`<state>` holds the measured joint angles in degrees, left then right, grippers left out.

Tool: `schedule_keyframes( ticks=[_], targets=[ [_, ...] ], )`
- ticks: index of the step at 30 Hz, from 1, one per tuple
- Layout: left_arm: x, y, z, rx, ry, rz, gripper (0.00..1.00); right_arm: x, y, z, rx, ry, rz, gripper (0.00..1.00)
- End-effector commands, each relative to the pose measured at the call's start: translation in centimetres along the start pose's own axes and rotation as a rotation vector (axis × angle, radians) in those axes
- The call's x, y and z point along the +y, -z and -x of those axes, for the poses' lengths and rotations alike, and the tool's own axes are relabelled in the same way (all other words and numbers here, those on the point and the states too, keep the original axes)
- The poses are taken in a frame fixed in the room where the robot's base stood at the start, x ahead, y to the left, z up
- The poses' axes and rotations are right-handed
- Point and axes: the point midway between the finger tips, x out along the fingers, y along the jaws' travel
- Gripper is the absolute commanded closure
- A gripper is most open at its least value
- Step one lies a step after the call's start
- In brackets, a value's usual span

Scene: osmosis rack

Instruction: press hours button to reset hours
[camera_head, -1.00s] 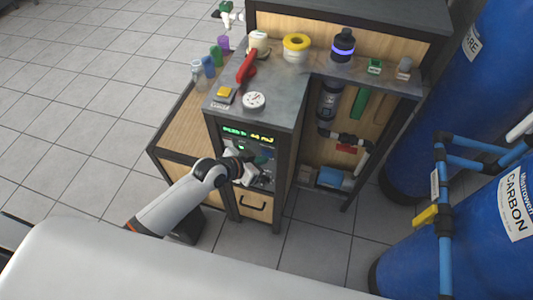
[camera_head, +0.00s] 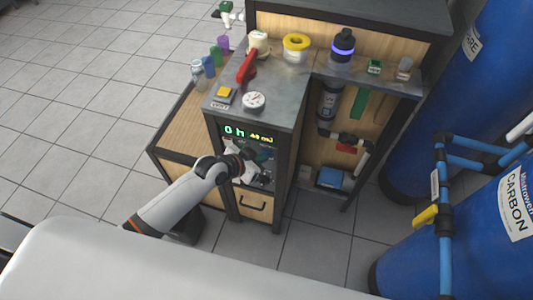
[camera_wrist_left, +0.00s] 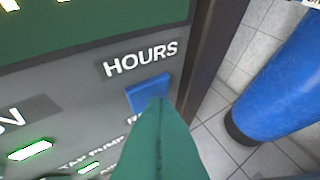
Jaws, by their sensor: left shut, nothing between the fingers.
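The blue hours button (camera_wrist_left: 149,92) sits on the control panel below the word HOURS in the left wrist view. My left gripper's green fingers (camera_wrist_left: 161,104) are shut and empty, with their tips over the button's lower right part. They look to be at the button, but contact itself is hidden. In the head view my left gripper (camera_head: 247,171) is at the cabinet front, below the lit display (camera_head: 235,131), which reads 0 h in green with smaller yellow characters beside it. My right gripper is not in view.
The cabinet top holds a yellow button box (camera_head: 225,95), a round gauge (camera_head: 253,101) and a red tool (camera_head: 246,67). A drawer handle (camera_head: 253,205) lies below the panel. Blue tanks (camera_head: 500,225) with pipes stand at the right. Tiled floor is free at the left.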

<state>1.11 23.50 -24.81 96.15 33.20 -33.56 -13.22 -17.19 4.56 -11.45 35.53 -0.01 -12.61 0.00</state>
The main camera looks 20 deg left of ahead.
Motion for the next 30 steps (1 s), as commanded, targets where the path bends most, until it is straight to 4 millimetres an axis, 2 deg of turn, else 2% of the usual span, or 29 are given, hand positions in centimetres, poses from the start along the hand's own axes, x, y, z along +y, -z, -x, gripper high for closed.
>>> schedule_keyframes(
  ticks=[9,20,30],
  targets=[
    [-0.7,0.5,1.1,-0.001,-0.001,-0.001,1.0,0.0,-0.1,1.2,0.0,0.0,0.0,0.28],
    [-0.8,0.7,1.2,-0.001,0.0,0.0,1.0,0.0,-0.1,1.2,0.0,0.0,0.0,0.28],
    [-2.4,2.2,3.5,0.003,0.0,0.0,1.0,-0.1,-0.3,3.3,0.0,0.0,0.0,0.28]
  ],
)
